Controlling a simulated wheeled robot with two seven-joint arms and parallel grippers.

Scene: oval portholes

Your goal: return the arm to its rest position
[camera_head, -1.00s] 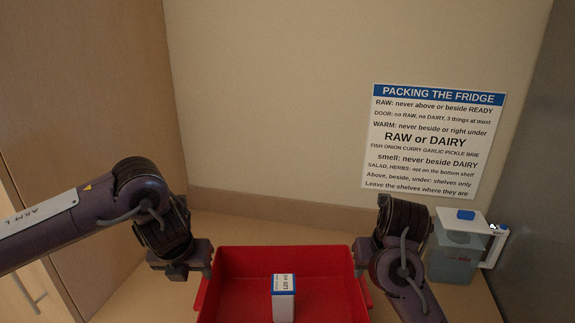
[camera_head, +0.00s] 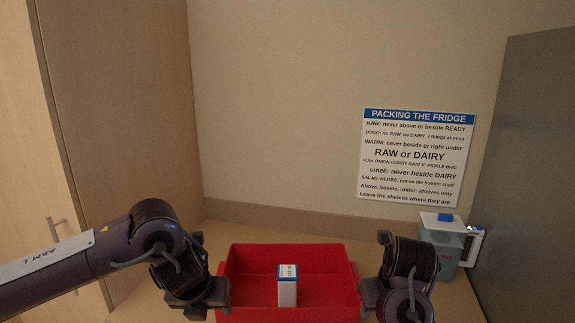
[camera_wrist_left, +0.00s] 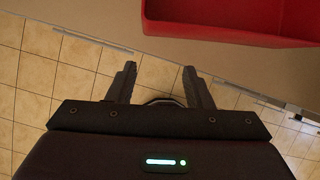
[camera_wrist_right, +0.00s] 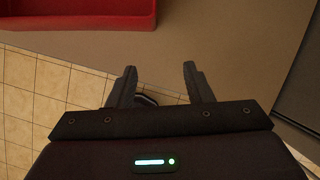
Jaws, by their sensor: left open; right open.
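My left gripper (camera_head: 205,290) is beside the left wall of the red bin (camera_head: 240,257). In the left wrist view its two fingers (camera_wrist_left: 160,82) are apart with nothing between them. My right gripper (camera_head: 370,290) is beside the bin's right wall. In the right wrist view its fingers (camera_wrist_right: 159,83) are also apart and empty. I cannot tell in the head view whether either gripper touches the bin. A small white and blue carton (camera_head: 287,291) stands upright inside the bin.
A clear jug (camera_head: 446,241) with a white lid stands on the counter at the right, behind my right arm. A grey panel (camera_head: 525,150) rises at the far right. A sign (camera_head: 415,157) hangs on the back wall. Wooden cabinet doors (camera_head: 115,110) are at the left.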

